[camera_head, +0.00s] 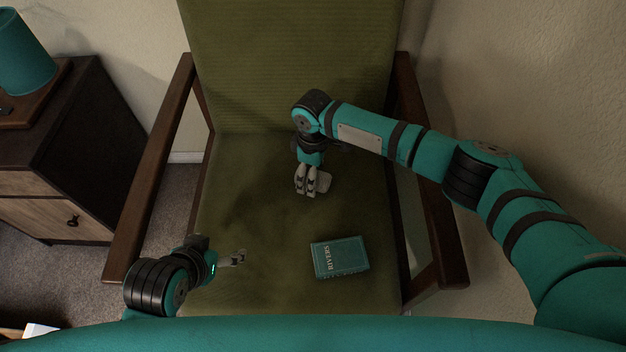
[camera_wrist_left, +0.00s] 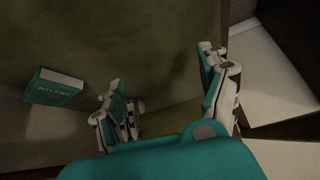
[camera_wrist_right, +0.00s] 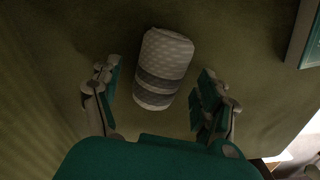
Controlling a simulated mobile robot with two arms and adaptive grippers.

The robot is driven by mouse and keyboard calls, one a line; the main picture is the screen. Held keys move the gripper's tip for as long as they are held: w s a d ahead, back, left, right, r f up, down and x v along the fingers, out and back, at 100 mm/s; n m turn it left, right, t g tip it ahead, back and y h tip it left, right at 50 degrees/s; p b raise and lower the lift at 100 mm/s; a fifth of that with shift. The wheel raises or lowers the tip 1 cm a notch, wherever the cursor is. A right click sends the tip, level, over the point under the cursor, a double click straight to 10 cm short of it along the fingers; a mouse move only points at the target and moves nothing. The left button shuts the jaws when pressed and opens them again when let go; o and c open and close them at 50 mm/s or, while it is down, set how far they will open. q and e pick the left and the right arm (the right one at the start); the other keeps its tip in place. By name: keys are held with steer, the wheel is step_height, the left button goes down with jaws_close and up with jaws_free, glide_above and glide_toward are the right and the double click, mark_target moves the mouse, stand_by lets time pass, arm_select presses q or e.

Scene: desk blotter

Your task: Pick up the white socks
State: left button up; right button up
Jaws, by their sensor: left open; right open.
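The white socks (camera_wrist_right: 163,64) are a rolled pale bundle with grey bands, lying on the green seat. In the right wrist view they lie between and just ahead of my open right fingers, with room on both sides. In the head view the socks (camera_head: 324,184) are partly hidden by my right gripper (camera_head: 308,190), which points down over them. My left gripper (camera_head: 241,257) is open and empty over the front left of the seat. In the left wrist view its spread fingers (camera_wrist_left: 165,78) have nothing between them.
A teal book (camera_head: 340,258) marked RIVERS lies at the seat's front right. The green chair has wooden armrests at left (camera_head: 150,165) and right (camera_head: 432,190). A dark cabinet (camera_head: 65,150) with a teal lamp (camera_head: 24,55) stands at the left.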

step_height(320, 180, down, 2)
steer(key=shift+f+b, duration=0.1)
steer(key=shift+b, duration=0.2)
arm_select(q)
steer(key=w, duration=0.1)
steer(key=w+d+r+t, duration=0.1)
steer(key=w+r+t, duration=0.1)
steer(key=shift+w+d+h, duration=0.15)
steer(key=shift+w+h, duration=0.2)
steer(key=shift+h, duration=0.05)
arm_select(e)
steer(key=shift+c, duration=0.4)
steer(key=c, duration=1.2)
